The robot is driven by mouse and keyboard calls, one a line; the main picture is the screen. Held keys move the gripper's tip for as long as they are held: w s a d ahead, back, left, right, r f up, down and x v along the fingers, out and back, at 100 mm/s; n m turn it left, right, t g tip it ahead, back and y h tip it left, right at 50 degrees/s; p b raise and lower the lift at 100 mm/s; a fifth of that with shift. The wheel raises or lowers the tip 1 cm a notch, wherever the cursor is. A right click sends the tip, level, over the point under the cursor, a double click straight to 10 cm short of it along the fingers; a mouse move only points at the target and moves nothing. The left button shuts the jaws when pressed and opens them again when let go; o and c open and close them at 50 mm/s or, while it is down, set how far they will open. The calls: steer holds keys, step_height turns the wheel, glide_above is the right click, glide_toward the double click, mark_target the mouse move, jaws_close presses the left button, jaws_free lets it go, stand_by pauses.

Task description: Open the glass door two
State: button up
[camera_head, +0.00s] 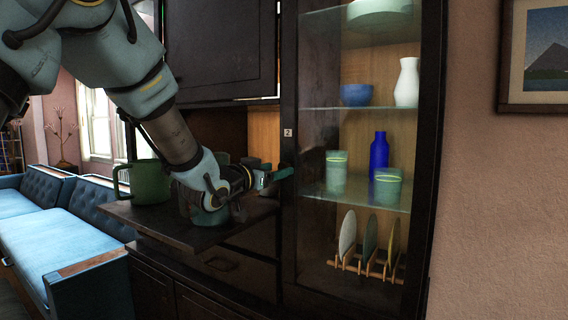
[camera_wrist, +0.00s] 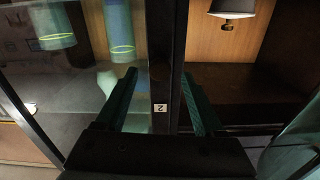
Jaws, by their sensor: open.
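The glass door two (camera_head: 288,220) has a dark frame and a small label marked 2 on its left upright; it looks closed or nearly so. The label also shows in the wrist view on the door's dark upright (camera_wrist: 160,125). My gripper (camera_head: 284,174) is at the left edge of this door, below the label. In the wrist view my open gripper (camera_wrist: 159,73) has one teal finger on each side of the upright. I cannot tell whether either finger touches it. No handle is clearly visible.
Behind the glass are a blue bottle (camera_head: 379,152), a white vase (camera_head: 407,82), green cups and a plate rack (camera_head: 365,267). A green mug (camera_head: 150,182) stands on the pull-out shelf (camera_head: 190,234) below my arm. A blue sofa (camera_head: 70,235) is at left; a wall is at right.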

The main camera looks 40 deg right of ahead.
mark_target(282, 167)
steer(key=shift+p+x, duration=0.45)
steer(key=shift+x, duration=1.6)
steer(key=shift+c, duration=0.2)
jaws_close()
